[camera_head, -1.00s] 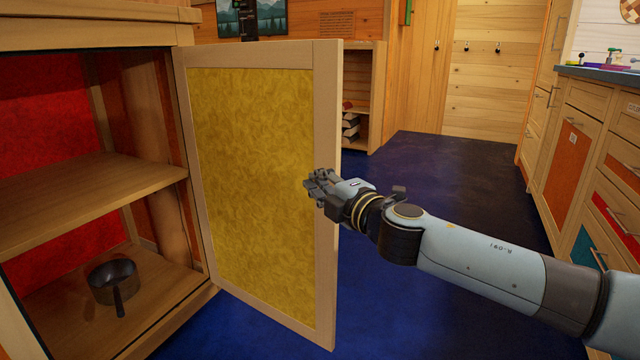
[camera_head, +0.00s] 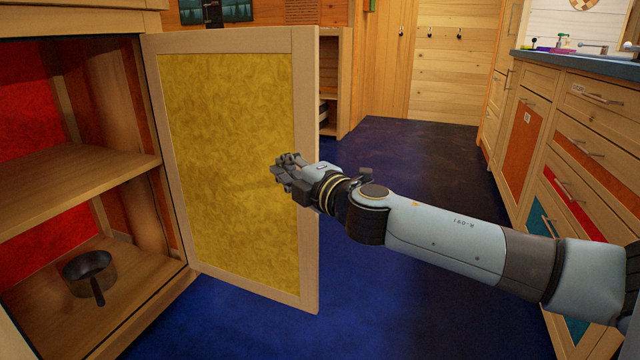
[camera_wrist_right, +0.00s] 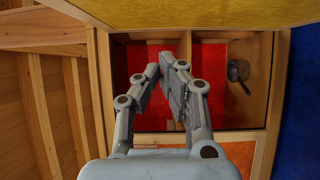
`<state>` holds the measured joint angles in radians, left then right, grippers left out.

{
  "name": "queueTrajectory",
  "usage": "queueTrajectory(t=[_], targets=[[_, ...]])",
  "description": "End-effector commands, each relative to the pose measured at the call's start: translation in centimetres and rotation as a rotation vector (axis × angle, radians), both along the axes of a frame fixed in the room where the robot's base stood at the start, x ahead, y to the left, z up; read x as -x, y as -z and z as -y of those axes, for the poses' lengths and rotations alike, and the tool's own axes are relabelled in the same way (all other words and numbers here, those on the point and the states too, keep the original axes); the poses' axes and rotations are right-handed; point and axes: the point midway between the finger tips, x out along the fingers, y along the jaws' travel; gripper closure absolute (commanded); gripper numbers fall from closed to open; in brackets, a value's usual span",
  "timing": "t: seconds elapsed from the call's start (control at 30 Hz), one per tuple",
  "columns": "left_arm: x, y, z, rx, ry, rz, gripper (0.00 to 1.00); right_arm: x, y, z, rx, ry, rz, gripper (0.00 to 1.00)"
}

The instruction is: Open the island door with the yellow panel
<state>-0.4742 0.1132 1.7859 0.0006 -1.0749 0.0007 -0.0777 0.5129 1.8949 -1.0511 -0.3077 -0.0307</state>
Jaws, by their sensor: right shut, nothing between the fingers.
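The island door with the yellow panel (camera_head: 222,150) stands swung wide open in the head view, its hinge side at the left against the island cabinet. Its yellow panel also shows at the top of the right wrist view (camera_wrist_right: 210,12). My right gripper (camera_head: 283,172) is shut and empty, in front of the panel's right part near the frame. I cannot tell whether it touches the door. In the right wrist view the fingers (camera_wrist_right: 165,70) point toward the open cabinet. My left gripper is not in view.
The open island cabinet has a wooden shelf (camera_head: 75,185) and a dark pan (camera_head: 88,272) on its floor. Blue floor (camera_head: 400,300) lies clear around the door. Counter drawers and cabinets (camera_head: 570,150) line the right side. A low bookcase (camera_head: 335,85) stands behind.

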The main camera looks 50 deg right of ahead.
Motion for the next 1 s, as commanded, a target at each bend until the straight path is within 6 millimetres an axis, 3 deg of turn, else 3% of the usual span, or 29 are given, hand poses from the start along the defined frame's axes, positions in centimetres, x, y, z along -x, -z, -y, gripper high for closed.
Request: queueTrajectory(t=[0.27,0.5,0.87,1.0], targets=[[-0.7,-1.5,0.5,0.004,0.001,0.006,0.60,4.4,0.2,0.3,0.004,-0.003,-0.006,1.00],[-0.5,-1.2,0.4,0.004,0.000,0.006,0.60,7.8,0.1,0.6,0.002,0.000,-0.003,1.00],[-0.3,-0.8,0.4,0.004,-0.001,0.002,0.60,8.7,0.1,0.7,-0.002,0.001,-0.002,1.00],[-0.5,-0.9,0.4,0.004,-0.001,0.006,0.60,9.8,2.0,0.5,-0.060,0.042,-0.024,1.00]])
